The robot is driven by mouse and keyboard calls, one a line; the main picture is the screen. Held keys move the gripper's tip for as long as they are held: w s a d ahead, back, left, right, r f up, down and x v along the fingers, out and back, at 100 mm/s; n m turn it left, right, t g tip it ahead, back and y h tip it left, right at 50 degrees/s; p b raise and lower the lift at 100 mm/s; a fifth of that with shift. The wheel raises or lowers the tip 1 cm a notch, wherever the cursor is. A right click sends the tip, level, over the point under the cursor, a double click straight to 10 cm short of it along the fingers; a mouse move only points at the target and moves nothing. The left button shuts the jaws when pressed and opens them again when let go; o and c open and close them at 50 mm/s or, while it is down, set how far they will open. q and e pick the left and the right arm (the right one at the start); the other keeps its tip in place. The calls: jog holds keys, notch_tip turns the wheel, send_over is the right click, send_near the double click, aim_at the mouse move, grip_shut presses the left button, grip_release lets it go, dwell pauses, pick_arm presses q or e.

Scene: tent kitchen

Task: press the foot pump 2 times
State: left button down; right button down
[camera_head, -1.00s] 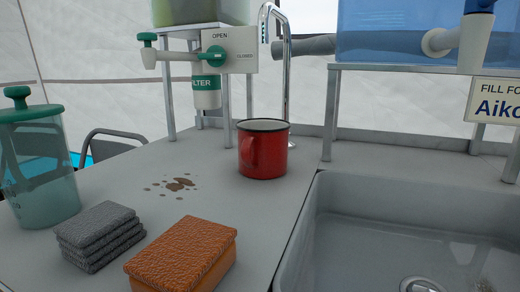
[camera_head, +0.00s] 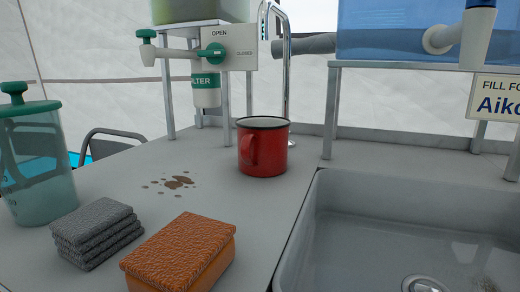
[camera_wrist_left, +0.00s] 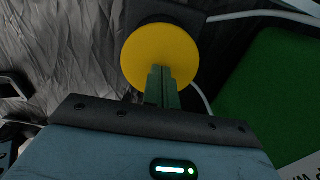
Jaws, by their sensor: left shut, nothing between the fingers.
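The foot pump shows in the left wrist view as a round yellow disc (camera_wrist_left: 160,55) on a dark base (camera_wrist_left: 165,12). My left gripper (camera_wrist_left: 161,72) is shut and empty, its fingertips in front of the lower middle of the yellow disc. I cannot tell whether the fingertips touch the disc or how far it is pressed. The foot pump and both grippers are out of the head view.
The counter (camera_head: 130,215) holds a red mug (camera_head: 268,155), an orange sponge (camera_head: 185,255), folded grey cloths (camera_head: 97,235) and a teal-lidded container (camera_head: 35,165). A sink (camera_head: 335,215) is at right. A green panel (camera_wrist_left: 270,95) is right of the disc.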

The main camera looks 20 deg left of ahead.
pick_arm(q)
jog(key=shift+f+b, duration=0.4)
jog(key=shift+f, duration=0.4)
jog(key=shift+f+b, duration=0.3)
jog(key=shift+f, duration=0.2)
jog(key=shift+f+b, duration=0.3)
jog(key=shift+f, duration=0.3)
jog(key=shift+s+d+f+b, duration=0.1)
jog(key=shift+s+f+b, duration=0.05)
jog(key=shift+f+b, duration=0.5)
jog(key=shift+r, duration=0.15)
